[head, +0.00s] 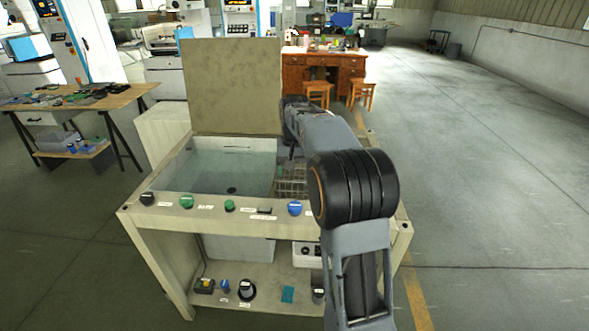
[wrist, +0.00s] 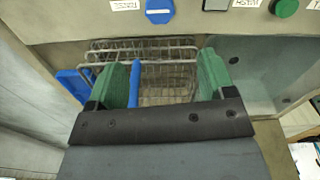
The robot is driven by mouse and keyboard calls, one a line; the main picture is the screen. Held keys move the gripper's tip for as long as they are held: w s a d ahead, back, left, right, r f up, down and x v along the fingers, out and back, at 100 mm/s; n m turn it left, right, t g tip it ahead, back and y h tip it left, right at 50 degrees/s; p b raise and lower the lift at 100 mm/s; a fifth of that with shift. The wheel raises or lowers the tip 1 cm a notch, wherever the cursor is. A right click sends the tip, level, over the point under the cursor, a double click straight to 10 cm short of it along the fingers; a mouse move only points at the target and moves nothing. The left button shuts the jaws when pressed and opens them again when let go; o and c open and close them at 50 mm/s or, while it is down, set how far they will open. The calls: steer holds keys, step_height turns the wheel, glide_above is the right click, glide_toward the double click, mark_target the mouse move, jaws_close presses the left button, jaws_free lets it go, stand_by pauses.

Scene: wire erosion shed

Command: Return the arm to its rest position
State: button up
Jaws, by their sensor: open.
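My gripper (wrist: 165,78) shows in the wrist view with its two green fingers wide apart. A blue bar (wrist: 134,86) stands between the fingers, close to the left one; I cannot tell whether they touch. A wire basket (wrist: 165,52) lies beyond the fingertips. In the head view my arm reaches forward over the right part of a beige tank bench, and its end hides part of the wire basket (head: 291,183). The fingers themselves are hard to make out there.
The bench (head: 262,228) has a water-filled basin (head: 215,172), a raised panel (head: 232,85) behind it, and a front row of knobs. A wooden table (head: 85,98) with small parts stands at left. A brown desk (head: 325,70) is behind. The floor at right is clear.

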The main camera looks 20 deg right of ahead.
stand_by(0.5)
steer(key=s+a+f+n+t, duration=0.1)
steer(key=s+a, duration=0.4)
steer(key=s, duration=0.6)
steer(key=s+a+f+n+t, duration=0.2)
steer(key=s+a, duration=0.4)
steer(key=s, duration=0.6)
steer(key=shift+a+f+n+t, duration=0.2)
steer(key=shift+f+n+t, duration=0.1)
steer(key=shift+n, duration=0.4)
